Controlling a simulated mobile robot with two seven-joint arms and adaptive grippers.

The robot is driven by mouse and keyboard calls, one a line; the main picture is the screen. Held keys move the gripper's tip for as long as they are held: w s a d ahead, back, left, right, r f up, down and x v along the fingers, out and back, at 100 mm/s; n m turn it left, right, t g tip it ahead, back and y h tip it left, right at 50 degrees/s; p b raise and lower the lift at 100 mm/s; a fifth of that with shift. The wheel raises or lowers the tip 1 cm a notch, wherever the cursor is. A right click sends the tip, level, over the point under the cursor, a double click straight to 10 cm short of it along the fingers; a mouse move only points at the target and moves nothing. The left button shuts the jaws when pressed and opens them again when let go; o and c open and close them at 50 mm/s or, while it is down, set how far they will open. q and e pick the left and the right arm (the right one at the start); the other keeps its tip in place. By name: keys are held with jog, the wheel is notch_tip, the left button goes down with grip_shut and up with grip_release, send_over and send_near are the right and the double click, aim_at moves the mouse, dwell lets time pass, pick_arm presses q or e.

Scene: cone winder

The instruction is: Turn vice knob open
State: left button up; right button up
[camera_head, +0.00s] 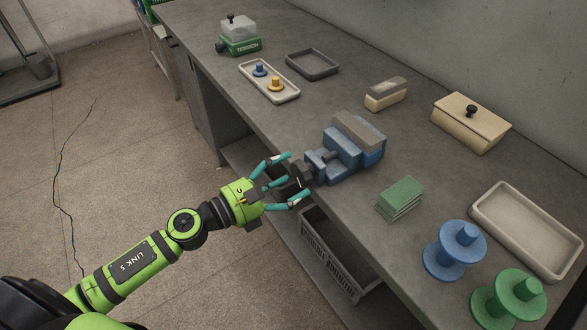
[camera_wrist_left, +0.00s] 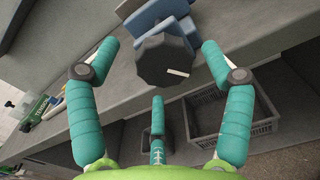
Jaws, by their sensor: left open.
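The blue vice (camera_head: 345,150) stands on the grey workbench near its front edge, with a grey block (camera_head: 358,134) on top at its jaws. Its dark knob (camera_head: 300,174) faces the front of the bench. In the left wrist view the knob (camera_wrist_left: 166,62) is dark, many-sided, and has a white mark on its face. My left gripper (camera_head: 284,179) is open, its teal fingers spread around the knob. In the left wrist view two fingers (camera_wrist_left: 163,48) flank the knob with gaps and the third is below. My right gripper is not in view.
Green pads (camera_head: 400,198) lie right of the vice, near blue (camera_head: 454,250) and green (camera_head: 508,299) spools and an empty pale tray (camera_head: 489,227). A small tray (camera_head: 288,96) with two pegs is farther back. A grey crate (camera_head: 325,262) sits below the bench.

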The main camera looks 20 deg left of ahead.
pick_arm(q)
jog(key=shift+x, duration=0.8)
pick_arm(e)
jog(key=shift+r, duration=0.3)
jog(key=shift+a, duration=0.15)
pick_arm(q)
jog(key=c, duration=1.1)
jog(key=shift+r, duration=0.1)
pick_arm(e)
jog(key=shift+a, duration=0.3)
